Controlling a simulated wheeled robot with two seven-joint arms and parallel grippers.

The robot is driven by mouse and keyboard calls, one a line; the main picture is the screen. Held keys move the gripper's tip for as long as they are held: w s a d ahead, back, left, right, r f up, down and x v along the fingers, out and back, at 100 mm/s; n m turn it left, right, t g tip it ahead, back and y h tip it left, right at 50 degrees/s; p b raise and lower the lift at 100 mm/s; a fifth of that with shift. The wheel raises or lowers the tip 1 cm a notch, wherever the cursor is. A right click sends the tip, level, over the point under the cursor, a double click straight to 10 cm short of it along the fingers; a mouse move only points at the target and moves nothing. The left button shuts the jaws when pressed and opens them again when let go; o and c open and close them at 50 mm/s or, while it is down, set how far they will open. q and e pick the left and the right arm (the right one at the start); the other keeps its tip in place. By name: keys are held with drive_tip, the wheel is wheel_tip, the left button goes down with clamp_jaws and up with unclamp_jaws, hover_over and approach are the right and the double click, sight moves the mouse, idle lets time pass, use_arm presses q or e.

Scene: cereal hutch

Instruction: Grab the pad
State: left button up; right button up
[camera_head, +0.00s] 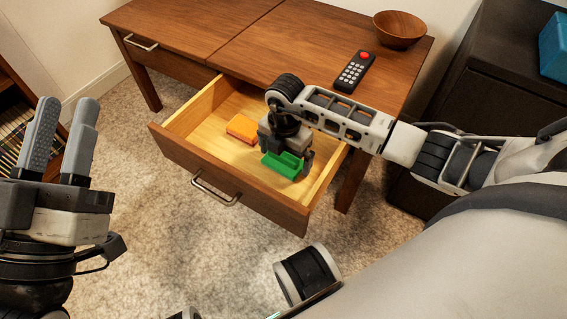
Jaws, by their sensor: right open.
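The drawer (178,149) of the wooden table is pulled out. A green block-like pad (282,165) with a recessed top and an orange pad (242,128) lie inside it; I cannot tell which one the task means. My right gripper (286,160) points down into the drawer, open, right at the green pad and partly covering it. I cannot tell whether its fingers touch the pad. The orange pad lies to the left, apart from the gripper. My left gripper (62,120) is at the far left, fingers up, apart and empty.
The table top (210,35) carries a black remote (355,72) with a red button and a wooden bowl (399,30). A second drawer, at left, is shut. A dark cabinet (505,75) with a blue box (553,47) stands at right. Carpet lies open in front.

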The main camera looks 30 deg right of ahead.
drive_tip(key=c, duration=0.7)
drive_tip(key=shift+r, duration=0.15)
